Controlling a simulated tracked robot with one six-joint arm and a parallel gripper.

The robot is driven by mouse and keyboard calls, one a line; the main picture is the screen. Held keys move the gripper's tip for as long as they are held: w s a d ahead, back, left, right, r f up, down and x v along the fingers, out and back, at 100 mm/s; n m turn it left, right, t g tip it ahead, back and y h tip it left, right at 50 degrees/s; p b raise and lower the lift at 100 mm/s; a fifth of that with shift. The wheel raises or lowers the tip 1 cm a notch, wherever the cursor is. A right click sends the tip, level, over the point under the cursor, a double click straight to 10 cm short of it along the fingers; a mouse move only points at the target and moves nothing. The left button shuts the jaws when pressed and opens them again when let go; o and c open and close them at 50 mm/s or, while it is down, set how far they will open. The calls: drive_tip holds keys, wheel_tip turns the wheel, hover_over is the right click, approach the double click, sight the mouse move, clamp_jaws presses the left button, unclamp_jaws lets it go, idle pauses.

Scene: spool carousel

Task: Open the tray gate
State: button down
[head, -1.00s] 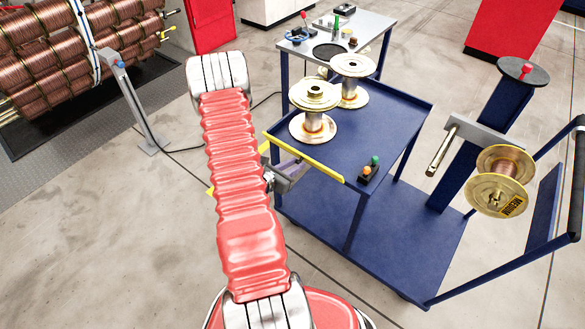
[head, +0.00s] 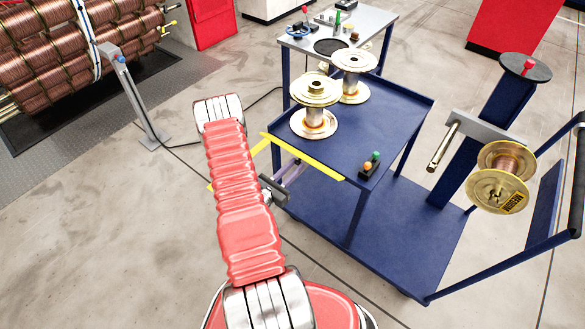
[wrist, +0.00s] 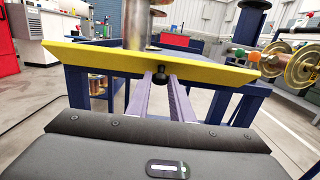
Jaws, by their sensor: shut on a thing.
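The tray gate looks like the yellow bar (head: 318,165) along the near edge of the blue cart's upper tray. It also spans the wrist view (wrist: 110,61). My gripper (head: 297,164) is in front of the bar, mostly beside my red arm in the head view. In the wrist view my gripper's two pale purple fingers (wrist: 164,77) reach to the bar's middle and are shut on a small dark knob (wrist: 179,69) there. The exact contact is partly hidden. Another yellow strip (head: 257,149) runs down to the left behind my arm; its link to the bar is unclear.
Two spools (head: 316,92) (head: 354,62) stand on the cart's blue tray (head: 395,115). A small button box (head: 370,166) is at its near corner. A third spool (head: 500,178) hangs at right by a blue post. Open floor lies left of my arm.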

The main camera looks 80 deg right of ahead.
drive_tip(key=shift+w+d+f+g+h, duration=0.1)
drive_tip(key=shift+w+f+g+h, duration=0.15)
drive_tip(key=shift+f+h, duration=0.4)
drive_tip(key=shift+w+d+f+g+h, duration=0.15)
drive_tip(key=shift+f+g+h, duration=0.15)
drive_tip(key=shift+h, duration=0.55)
drive_tip(key=shift+f, duration=0.1)
drive_tip(key=c, duration=1.7)
unclamp_jaws()
drive_tip(key=shift+o, duration=0.4)
drive_tip(key=shift+s, duration=0.1)
drive_tip(key=shift+f, duration=0.1)
drive_tip(key=shift+a, duration=0.1)
drive_tip(key=v, duration=1.3)
drive_tip(key=shift+a+f, duration=0.25)
drive_tip(key=shift+f, duration=0.05)
